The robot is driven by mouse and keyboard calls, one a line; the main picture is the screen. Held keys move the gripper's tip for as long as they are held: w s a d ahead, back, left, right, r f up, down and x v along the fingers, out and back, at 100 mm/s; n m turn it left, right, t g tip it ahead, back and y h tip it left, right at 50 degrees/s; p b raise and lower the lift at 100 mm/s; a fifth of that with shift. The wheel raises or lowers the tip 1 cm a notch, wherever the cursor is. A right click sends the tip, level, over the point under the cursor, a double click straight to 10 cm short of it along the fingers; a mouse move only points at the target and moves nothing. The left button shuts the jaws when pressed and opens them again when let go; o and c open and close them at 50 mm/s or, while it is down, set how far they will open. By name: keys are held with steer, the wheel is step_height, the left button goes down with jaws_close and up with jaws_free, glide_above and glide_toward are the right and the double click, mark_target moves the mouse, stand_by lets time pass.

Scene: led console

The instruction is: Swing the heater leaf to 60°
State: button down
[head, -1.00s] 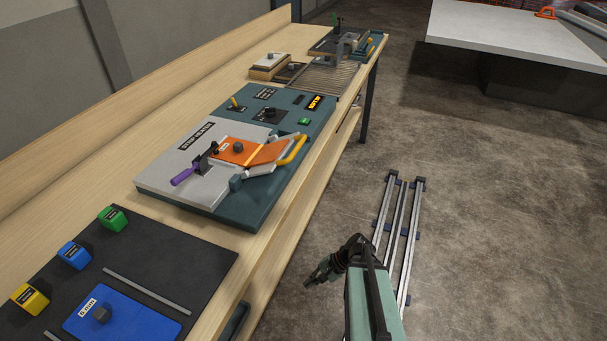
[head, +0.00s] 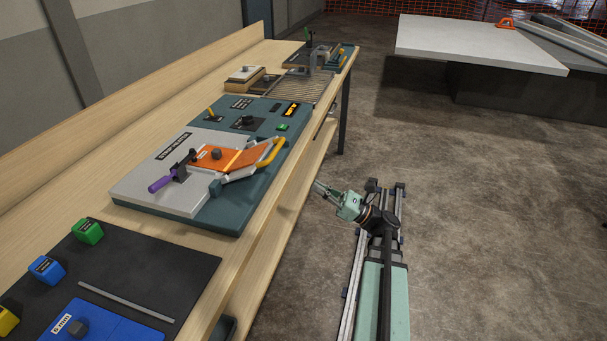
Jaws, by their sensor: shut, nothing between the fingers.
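The strip heater (head: 150,195) is a grey plate on a dark teal base, on the wooden bench left of centre. An orange sheet (head: 212,158) with a dark knob lies on it, crossed by a thin yellow line. The heater leaf (head: 244,167) appears to be the right-hand part, with pale side arms and a yellow handle (head: 270,152); it looks nearly flat, its exact angle unclear. A purple-handled clamp (head: 163,183) sits at the sheet's left. My gripper (head: 318,187) is shut and empty, off the bench's right edge, well apart from the yellow handle. Its fingertips look small.
Behind the leaf are a small orange-lit display (head: 291,109), a green button (head: 283,127) and a dial (head: 246,122). Coloured blocks and a blue plate (head: 105,323) are at the near left. Open floor lies right of the bench.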

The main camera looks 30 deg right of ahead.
steer(key=s+r+p+x, duration=0.1)
steer(key=r+p+x, duration=0.1)
steer(key=x, duration=1)
steer(key=shift+d+r, duration=0.3)
steer(key=shift+w+r+p, duration=0.1)
steer(key=shift+p, duration=0.3)
